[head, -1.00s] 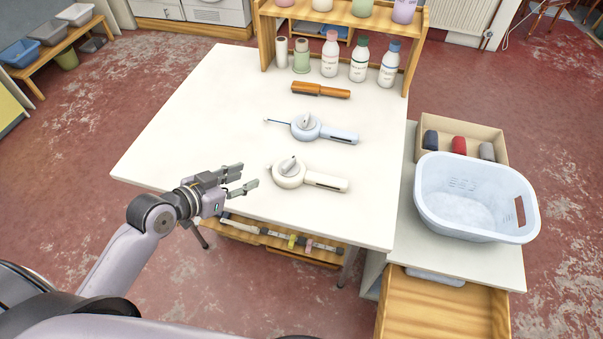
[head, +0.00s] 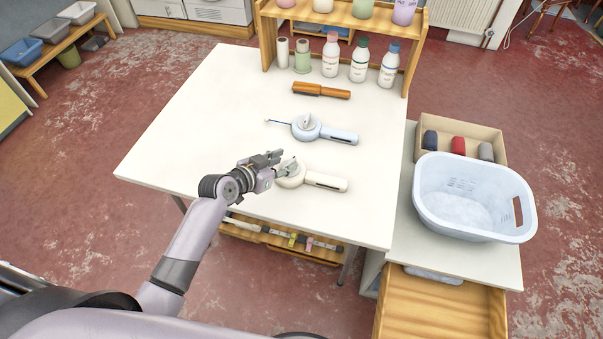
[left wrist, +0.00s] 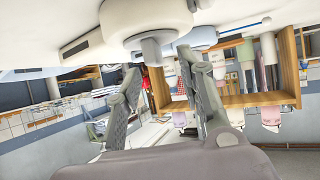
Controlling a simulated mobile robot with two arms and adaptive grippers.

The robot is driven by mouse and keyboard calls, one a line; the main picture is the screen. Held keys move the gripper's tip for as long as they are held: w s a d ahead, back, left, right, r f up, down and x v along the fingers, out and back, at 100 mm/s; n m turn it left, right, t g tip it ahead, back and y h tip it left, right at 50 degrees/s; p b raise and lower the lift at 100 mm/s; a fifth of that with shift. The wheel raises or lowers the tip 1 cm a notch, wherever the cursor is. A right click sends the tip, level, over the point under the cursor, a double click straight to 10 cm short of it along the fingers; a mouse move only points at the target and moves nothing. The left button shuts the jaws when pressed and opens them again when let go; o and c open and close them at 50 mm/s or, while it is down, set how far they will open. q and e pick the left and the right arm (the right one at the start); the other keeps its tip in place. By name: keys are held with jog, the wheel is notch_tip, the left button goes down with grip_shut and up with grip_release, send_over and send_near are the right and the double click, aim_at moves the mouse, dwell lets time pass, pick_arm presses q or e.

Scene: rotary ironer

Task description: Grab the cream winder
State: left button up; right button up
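The cream winder (head: 326,181) lies on the white table, its round body to the left and its slotted handle pointing right. My left gripper (head: 284,161) is at the left side of its round body and partly hides it. In the left wrist view, the cream winder (left wrist: 135,18) is at the top, upside down. Its knob (left wrist: 151,48) shows in the gap between the tips of my left gripper (left wrist: 160,62). The fingers stand apart, with no visible grip on the knob. My right gripper is in neither view.
A light blue winder (head: 340,136) lies just behind the cream one, and an orange-brown tool (head: 321,90) farther back. Several bottles stand by the wooden shelf (head: 420,42). A pale basket (head: 475,225) stands on the right. The table's left part is clear.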

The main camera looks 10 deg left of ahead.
aim_at(292, 159)
pick_arm(q)
jog(key=x, duration=0.3)
jog(key=shift+w+d, duration=0.15)
jog(key=shift+d, duration=0.1)
jog(key=shift+c, duration=0.4)
grip_shut()
dwell(0.5)
